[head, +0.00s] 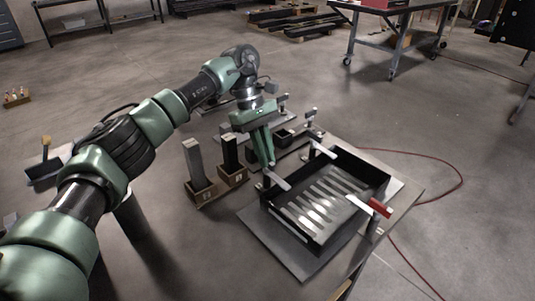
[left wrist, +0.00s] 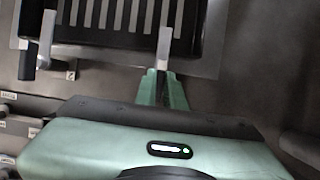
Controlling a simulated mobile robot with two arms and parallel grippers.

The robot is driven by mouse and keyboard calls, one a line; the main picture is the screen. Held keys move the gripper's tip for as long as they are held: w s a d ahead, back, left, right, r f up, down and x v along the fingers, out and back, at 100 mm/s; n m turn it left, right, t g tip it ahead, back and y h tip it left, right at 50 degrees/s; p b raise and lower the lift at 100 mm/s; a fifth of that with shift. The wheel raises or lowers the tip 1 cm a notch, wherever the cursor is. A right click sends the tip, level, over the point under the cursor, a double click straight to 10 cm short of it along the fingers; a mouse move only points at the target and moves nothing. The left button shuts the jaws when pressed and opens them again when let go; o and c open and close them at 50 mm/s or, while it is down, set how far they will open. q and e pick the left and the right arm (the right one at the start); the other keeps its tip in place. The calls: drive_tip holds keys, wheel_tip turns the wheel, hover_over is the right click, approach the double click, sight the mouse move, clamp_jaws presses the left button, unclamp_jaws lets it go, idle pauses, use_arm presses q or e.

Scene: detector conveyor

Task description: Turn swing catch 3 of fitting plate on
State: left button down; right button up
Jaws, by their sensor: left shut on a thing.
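The fitting plate (head: 290,252) is a grey plate bearing a black, open tray-like frame (head: 300,237) with a slotted bottom. Pale swing catches stand around the frame. My left gripper (head: 269,165) is shut on the near-left catch (head: 278,181). In the left wrist view, the fingers (left wrist: 162,74) close on the end of this pale lever (left wrist: 164,48), which points over the frame's rim. A second catch (head: 323,149) stands at the far side. A third catch (head: 375,206) at the right has a red part. I cannot read which one is number 3.
Two labelled wooden blocks with upright bars (head: 199,182) stand just left of the plate. Small dark bins (head: 284,137) lie behind. A red hose (head: 455,185) runs over the floor at right. A wheeled table (head: 390,15) stands far back.

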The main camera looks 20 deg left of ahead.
idle(0.3)
use_arm(q)
drive_tip(key=c, duration=1.5)
unclamp_jaws()
drive_tip(key=shift+r, duration=0.1)
drive_tip(key=v, duration=0.7)
drive_tip(key=shift+a+r, duration=0.15)
drive_tip(key=shift+r, duration=0.2)
drive_tip(key=shift+w, duration=0.1)
